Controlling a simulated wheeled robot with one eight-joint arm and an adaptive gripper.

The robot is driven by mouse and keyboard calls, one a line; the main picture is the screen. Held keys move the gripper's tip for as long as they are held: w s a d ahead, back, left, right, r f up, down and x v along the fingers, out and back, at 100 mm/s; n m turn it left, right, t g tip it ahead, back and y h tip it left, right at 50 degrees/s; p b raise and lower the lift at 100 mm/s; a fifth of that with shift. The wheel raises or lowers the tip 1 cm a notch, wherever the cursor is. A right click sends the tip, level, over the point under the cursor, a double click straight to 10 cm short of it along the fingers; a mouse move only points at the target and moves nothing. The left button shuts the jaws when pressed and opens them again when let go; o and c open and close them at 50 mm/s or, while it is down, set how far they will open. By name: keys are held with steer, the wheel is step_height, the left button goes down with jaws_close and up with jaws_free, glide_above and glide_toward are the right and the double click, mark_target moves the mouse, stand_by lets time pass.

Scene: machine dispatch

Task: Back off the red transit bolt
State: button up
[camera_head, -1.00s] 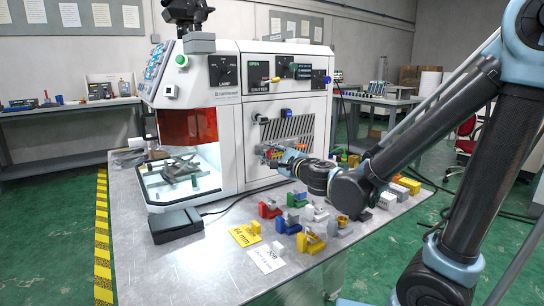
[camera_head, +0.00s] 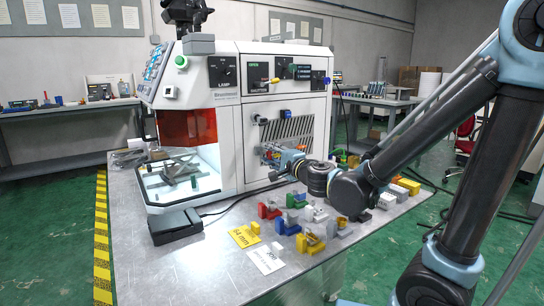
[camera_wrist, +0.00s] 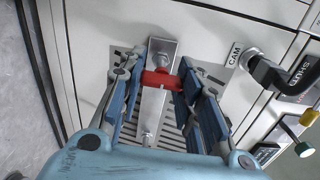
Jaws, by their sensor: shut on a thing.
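The red transit bolt (camera_wrist: 160,80) shows in the wrist view, lying across a bright metal bar (camera_wrist: 155,108) on the machine's front panel. My gripper (camera_wrist: 157,86) faces the panel with its blue-padded fingers on both sides of the bolt, shut on it. The bolt's ends are partly hidden by the pads. In the head view my gripper (camera_head: 277,160) is at the slotted vent of the white machine (camera_head: 255,190). There the bolt is too small and covered to make out clearly.
Several coloured blocks, including a red one (camera_head: 269,210), stand on the metal table (camera_head: 215,265) below my arm. The table's front left is mostly clear.

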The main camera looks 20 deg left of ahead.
steer(key=o, duration=1.1)
steer(key=shift+s, duration=0.1)
steer(key=shift+v, duration=5.8)
steer(key=shift+d+f, duration=0.1)
steer(key=shift+d, duration=0.05)
